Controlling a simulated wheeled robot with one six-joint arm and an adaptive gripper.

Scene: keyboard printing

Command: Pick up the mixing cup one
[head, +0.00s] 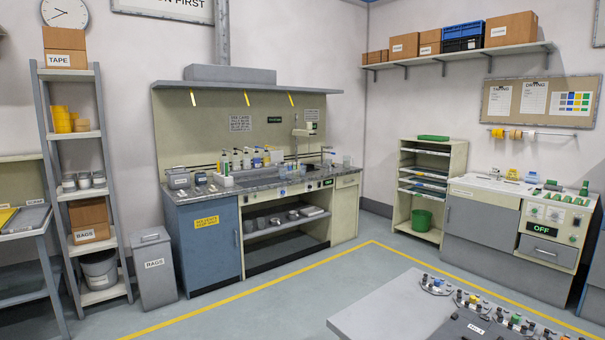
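My gripper is not in view. Small light grey, cup-like vessels stand at the right part of the grey counter (225,189) along the back wall. One cup-like vessel (347,160) is near the counter's right end, and another (328,163) is just left of it. They are too small for me to read any label, so I cannot tell which is mixing cup one. Several grey bowls or pots also sit on the open shelf (285,238) under the counter.
Several bottles (246,159) stand along the counter's back. A grey bin (153,270) is left of the blue cabinet (209,245). A grey table (375,315) with several small pots fills the lower right. Floor (270,310) with a yellow line lies clear before the counter.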

